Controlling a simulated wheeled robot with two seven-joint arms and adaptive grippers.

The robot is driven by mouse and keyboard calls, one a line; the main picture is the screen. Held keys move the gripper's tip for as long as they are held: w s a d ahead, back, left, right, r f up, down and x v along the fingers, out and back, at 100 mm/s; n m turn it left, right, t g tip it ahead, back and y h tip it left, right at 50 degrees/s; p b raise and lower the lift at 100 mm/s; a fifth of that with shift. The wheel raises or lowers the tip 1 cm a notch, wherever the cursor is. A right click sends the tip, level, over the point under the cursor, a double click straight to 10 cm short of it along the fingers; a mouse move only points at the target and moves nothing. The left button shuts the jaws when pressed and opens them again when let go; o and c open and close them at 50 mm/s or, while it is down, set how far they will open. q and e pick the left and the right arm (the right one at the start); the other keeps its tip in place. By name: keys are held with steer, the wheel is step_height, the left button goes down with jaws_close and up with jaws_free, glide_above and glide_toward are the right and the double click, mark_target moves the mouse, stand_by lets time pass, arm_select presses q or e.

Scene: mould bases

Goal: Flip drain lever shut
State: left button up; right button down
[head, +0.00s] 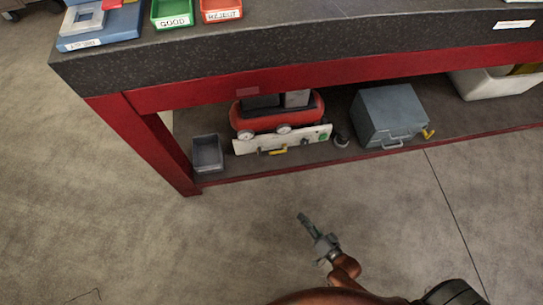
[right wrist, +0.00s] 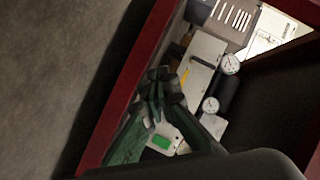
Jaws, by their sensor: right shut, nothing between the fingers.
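A red compressor (head: 280,116) with two round gauges sits on the lower shelf under the bench. A white panel (head: 301,141) runs along its front and carries a yellow lever (head: 272,151), which lies roughly along the panel. The yellow lever also shows in the right wrist view (right wrist: 185,79), just beyond the fingertips. My right gripper (head: 303,218) is in front of the shelf, apart from the panel. In the right wrist view its fingers (right wrist: 165,88) are shut and empty, and they hide part of the panel. My left gripper is not in view.
A red bench leg (head: 160,150) and shelf edge (head: 370,154) frame the opening. A small grey bin (head: 207,154) stands left of the compressor. A grey box (head: 388,112) with a yellow part stands right. The floor (head: 120,235) in front is clear.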

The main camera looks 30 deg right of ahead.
mark_target(259, 151)
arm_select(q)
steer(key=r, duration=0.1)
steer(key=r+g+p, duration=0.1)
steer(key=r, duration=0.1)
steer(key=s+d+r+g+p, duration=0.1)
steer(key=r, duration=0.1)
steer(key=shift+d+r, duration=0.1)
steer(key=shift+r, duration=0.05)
arm_select(e)
steer(key=w+r+m+t+h, duration=0.1)
steer(key=w+r+m, duration=0.3)
steer(key=w, duration=0.5)
steer(key=w+d+r+m+t+h, duration=0.1)
steer(key=w+r+m, duration=0.3)
steer(key=w, duration=0.5)
steer(key=shift+d+r+m+t+h, duration=0.35)
steer(key=shift+m+t+h, duration=0.25)
steer(key=shift+m, duration=0.2)
steer(key=shift+w, duration=0.2)
